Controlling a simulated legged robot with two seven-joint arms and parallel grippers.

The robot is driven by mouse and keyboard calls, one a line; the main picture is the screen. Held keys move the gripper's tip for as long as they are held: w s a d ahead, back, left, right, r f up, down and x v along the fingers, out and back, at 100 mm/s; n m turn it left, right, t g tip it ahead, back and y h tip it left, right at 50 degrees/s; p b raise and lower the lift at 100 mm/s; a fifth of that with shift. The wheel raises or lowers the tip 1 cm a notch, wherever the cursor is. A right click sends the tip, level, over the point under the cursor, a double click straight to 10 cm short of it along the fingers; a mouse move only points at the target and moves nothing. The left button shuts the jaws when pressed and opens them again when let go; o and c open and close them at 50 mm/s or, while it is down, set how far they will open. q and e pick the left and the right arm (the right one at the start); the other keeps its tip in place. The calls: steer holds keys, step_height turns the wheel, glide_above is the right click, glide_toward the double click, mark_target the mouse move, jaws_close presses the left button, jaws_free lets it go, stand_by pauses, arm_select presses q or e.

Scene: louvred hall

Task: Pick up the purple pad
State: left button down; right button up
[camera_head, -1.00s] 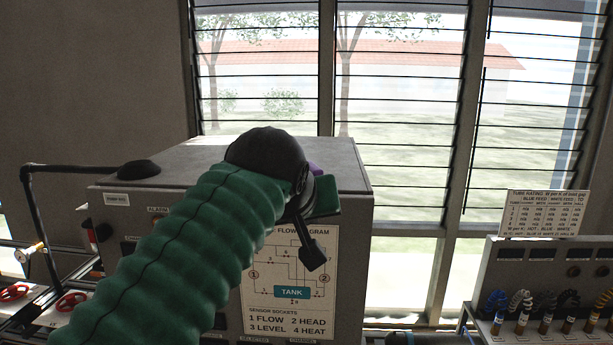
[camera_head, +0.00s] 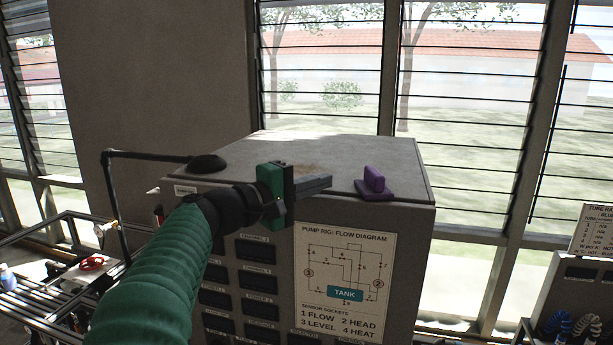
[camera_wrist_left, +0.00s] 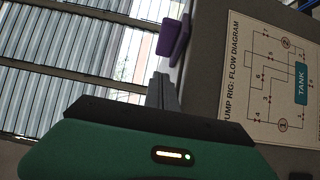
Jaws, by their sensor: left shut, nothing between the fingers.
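The purple pad (camera_head: 374,187) lies on top of the grey pump rig cabinet (camera_head: 350,160), near its front right edge. It has a flat base with an upright block on it. It also shows in the left wrist view (camera_wrist_left: 172,38), beyond the fingers. My left gripper (camera_head: 328,181) is shut and empty, its grey fingers pointing right towards the pad with a gap between them. In the left wrist view the shut fingers (camera_wrist_left: 163,88) end just short of the pad. My right gripper is not in view.
A black dome (camera_head: 207,163) with a bent black rod sits at the cabinet top's left. A flow diagram sheet (camera_head: 345,280) is on the cabinet front. Louvred windows stand behind. A second panel (camera_head: 585,290) with coiled leads is at the far right. The cabinet top is otherwise clear.

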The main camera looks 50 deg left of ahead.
mark_target(370, 179)
arm_select(q)
steer(key=w+d+p, duration=0.1)
steer(key=w, duration=0.1)
steer(key=w+p, duration=0.1)
steer(key=w+d+p, duration=0.1)
steer(key=w, duration=0.1)
steer(key=shift+w+d+r, duration=0.25)
steer(key=shift+w+d, duration=0.05)
steer(key=shift+w, duration=0.05)
steer(key=shift+w+d+p, duration=0.15)
steer(key=shift+d+p, duration=0.15)
steer(key=shift+w+d+f, duration=0.15)
steer(key=shift+d+f, duration=0.05)
steer(key=shift+d, duration=0.1)
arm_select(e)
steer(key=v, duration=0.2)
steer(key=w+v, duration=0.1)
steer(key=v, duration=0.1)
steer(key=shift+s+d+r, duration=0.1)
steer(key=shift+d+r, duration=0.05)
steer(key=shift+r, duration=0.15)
